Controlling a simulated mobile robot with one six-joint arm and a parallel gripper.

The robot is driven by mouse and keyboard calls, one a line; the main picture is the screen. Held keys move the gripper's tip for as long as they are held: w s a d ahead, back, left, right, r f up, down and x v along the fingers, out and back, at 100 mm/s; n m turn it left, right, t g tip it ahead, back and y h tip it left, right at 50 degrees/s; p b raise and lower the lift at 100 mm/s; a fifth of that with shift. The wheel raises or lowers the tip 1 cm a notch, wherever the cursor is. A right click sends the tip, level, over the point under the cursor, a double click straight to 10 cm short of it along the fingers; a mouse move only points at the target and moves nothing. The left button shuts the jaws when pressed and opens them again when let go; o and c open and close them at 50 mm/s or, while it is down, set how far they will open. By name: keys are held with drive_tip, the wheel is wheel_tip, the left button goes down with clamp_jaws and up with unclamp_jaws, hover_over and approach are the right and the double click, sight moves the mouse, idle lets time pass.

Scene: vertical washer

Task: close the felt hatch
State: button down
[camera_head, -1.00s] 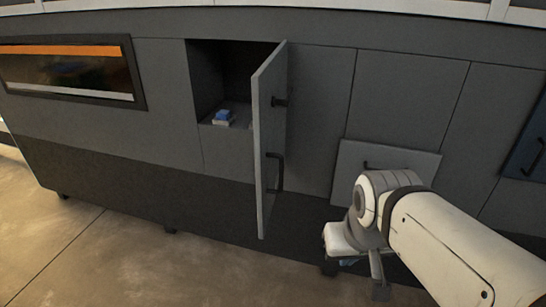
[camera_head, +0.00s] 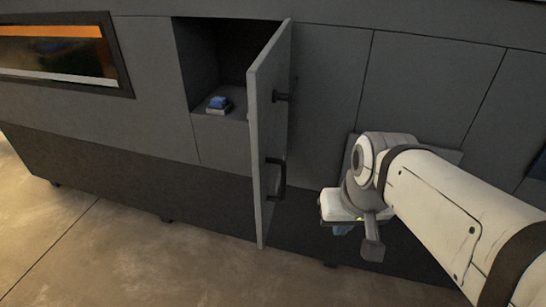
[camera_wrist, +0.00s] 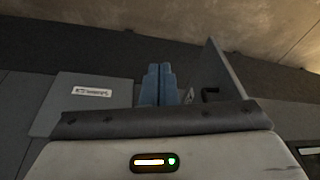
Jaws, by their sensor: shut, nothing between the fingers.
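A grey hatch door (camera_head: 268,145) stands open in the head view, swung out from a cabinet opening, with two dark handles on its right face. No readable name shows on it, so I cannot confirm it is the felt hatch. Its panel and a dark handle also show right of the fingers in the wrist view (camera_wrist: 227,72). My gripper (camera_head: 342,230) is to the right of the door, apart from it, its fingers mostly hidden by the wrist. In the wrist view my blue fingers (camera_wrist: 158,84) are together and empty.
A blue and white object (camera_head: 218,104) lies inside the open compartment (camera_head: 232,122). A light grey panel with a white label (camera_wrist: 90,92) is left of my fingers in the wrist view. Flat cabinet panels (camera_head: 430,85) line the wall. The floor (camera_head: 130,250) at front left is clear.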

drive_tip(key=w+a+r+m+g+y, duration=0.1)
drive_tip(key=w+a+m+g+y, duration=0.1)
drive_tip(key=w+y, duration=0.3)
drive_tip(key=t+y, duration=0.1)
drive_tip(key=y, duration=0.3)
approach(263, 191)
wheel_tip(263, 191, down, 3)
drive_tip(key=a, duration=0.1)
drive_tip(key=a+p, duration=0.2)
drive_tip(key=shift+a+f+m, duration=0.1)
drive_tip(key=shift+f+m, duration=0.2)
drive_tip(key=shift+f, duration=0.05)
drive_tip(key=shift+w+a+f, duration=0.1)
drive_tip(key=shift+w+a, duration=0.15)
drive_tip(key=shift+a, duration=0.35)
drive_tip(key=shift+a, duration=0.1)
